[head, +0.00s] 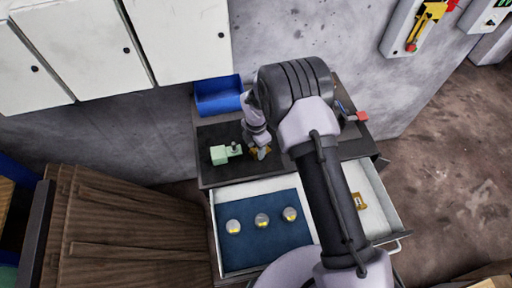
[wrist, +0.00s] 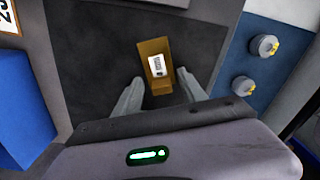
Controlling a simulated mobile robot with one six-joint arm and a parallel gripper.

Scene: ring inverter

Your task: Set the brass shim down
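A brass shim (wrist: 154,46) with a white printed label lies on the dark mat in the wrist view. It also shows in the head view (head: 258,151), partly covered by my gripper. My gripper (wrist: 160,76) has its two grey fingers spread, one on each side of the shim's near part, with narrow dark gaps between fingers and shim. In the head view my gripper (head: 259,149) is low over the bench top. Whether the shim touches the mat fully is hard to tell.
A pale green fixture (head: 222,154) stands left of my gripper on the dark mat. A blue bin (head: 218,96) sits behind it. The open drawer below holds three round silver-and-yellow parts on a blue mat (head: 265,242), and another brass piece (head: 358,201) on the right.

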